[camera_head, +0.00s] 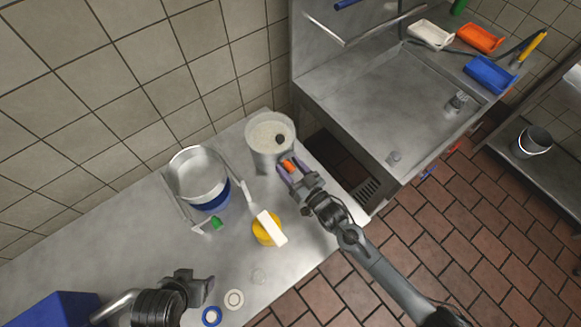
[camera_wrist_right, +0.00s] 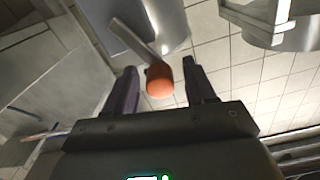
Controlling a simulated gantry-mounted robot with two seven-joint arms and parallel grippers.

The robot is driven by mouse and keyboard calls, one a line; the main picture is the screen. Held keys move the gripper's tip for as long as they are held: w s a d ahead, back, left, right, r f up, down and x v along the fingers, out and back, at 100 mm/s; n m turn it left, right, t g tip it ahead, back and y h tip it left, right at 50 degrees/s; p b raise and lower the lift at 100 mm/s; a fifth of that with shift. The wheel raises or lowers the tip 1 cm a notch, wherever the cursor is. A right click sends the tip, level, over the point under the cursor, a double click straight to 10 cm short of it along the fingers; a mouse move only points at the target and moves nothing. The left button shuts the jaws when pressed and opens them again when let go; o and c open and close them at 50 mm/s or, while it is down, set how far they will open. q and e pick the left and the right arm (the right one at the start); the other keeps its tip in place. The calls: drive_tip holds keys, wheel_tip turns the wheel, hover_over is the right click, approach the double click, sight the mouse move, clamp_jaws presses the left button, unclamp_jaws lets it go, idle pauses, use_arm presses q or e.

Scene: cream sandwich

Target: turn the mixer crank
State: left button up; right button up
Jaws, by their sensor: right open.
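The mixer (camera_head: 258,156) is a metal cylinder with a pale speckled top, at the counter's back right. Its orange crank knob (camera_head: 288,166) sticks out on its near right side. In the right wrist view the knob (camera_wrist_right: 160,84) sits at the end of a flat metal crank arm (camera_wrist_right: 134,40). My right gripper (camera_head: 291,171) is open, with its purple fingers on either side of the knob; in the right wrist view its fingers (camera_wrist_right: 159,74) flank the knob with gaps. My left gripper (camera_head: 200,287) is low over the counter's front left, away from the mixer; its finger opening is unclear.
A steel pot (camera_head: 199,176) with a blue base stands left of the mixer. A yellow round item with a white block (camera_head: 271,228) lies on the counter, near small rings (camera_head: 234,299). A blue box (camera_head: 55,311) is at lower left. A sink (camera_head: 390,95) stands to the right.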

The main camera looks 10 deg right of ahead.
drive_tip(key=shift+c, duration=0.5)
use_arm(q)
drive_tip(key=shift+d, duration=0.25)
use_arm(e)
clamp_jaws()
use_arm(q)
drive_tip(key=shift+a+r, duration=0.1)
